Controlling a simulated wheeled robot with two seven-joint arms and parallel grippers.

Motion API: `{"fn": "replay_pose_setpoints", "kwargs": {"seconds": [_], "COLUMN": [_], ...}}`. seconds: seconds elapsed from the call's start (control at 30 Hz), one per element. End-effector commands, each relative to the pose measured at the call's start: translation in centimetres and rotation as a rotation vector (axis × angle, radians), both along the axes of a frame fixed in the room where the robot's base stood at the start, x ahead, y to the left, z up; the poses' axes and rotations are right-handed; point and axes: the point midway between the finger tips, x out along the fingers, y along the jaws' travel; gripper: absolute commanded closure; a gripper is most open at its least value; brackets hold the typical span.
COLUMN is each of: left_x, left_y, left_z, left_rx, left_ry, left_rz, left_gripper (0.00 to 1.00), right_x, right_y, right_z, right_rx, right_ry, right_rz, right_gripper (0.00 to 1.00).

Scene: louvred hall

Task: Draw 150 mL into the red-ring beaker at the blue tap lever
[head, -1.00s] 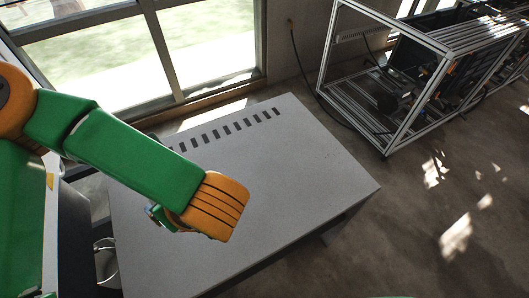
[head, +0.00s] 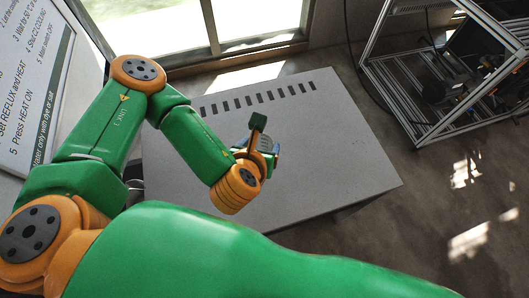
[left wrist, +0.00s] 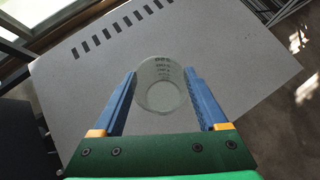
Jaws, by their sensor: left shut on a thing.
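A clear beaker (left wrist: 163,72) with dark graduation marks is between the two blue fingers of my left gripper (left wrist: 160,85) in the left wrist view. The gripper is shut on it. I look into the beaker from its open top; I cannot make out a red ring or any liquid in it. No blue tap lever shows. My right gripper is not in view.
The grey table (head: 330,150) has a row of dark slots along its far edge and is otherwise bare. A sign board (head: 30,80) with printed steps stands at the left. A metal frame rack (head: 440,90) stands on the floor at the back right. Windows are behind.

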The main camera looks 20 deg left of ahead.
Motion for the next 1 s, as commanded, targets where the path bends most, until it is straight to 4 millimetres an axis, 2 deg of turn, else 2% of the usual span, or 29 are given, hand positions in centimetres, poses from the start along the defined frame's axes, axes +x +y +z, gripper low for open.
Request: {"fn": "replay_pose_setpoints", "kwargs": {"seconds": [0.07,0.2,0.3,0.47,0.57,0.77,0.8,0.9,1.0], "left_x": [-0.1,-0.5,-1.2,-1.7,0.2,6.2,7.0,8.8,9.9], "left_y": [0.5,0.8,1.1,1.1,0.1,-2.7,-3.1,-3.9,-4.3], "left_z": [-0.9,-1.4,-1.5,-1.6,-2.5,-5.3,-6.8,-9.3,-10.7], "left_rx": [-0.001,0.002,0.003,0.002,0.003,0.002,0.001,-0.001,-0.001], "left_ry": [0.011,0.001,-0.002,-0.007,-0.011,-0.009,-0.005,-0.005,-0.005], "left_rz": [-0.152,-0.424,-0.564,-0.674,-0.69,-0.689,-0.687,-0.685,-0.685], "left_gripper": [1.0,1.0,1.0,1.0,1.0,1.0,1.0,1.0,1.0], "right_x": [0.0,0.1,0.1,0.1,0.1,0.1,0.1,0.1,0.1], "right_y": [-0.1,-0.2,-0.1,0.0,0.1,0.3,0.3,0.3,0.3], "right_z": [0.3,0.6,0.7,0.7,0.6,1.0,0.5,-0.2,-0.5], "right_rx": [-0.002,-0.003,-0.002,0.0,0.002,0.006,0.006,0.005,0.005], "right_ry": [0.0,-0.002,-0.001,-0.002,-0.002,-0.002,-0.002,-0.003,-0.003], "right_rz": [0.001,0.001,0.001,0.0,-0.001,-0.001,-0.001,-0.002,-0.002], "right_gripper": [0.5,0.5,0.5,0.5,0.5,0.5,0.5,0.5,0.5]}}
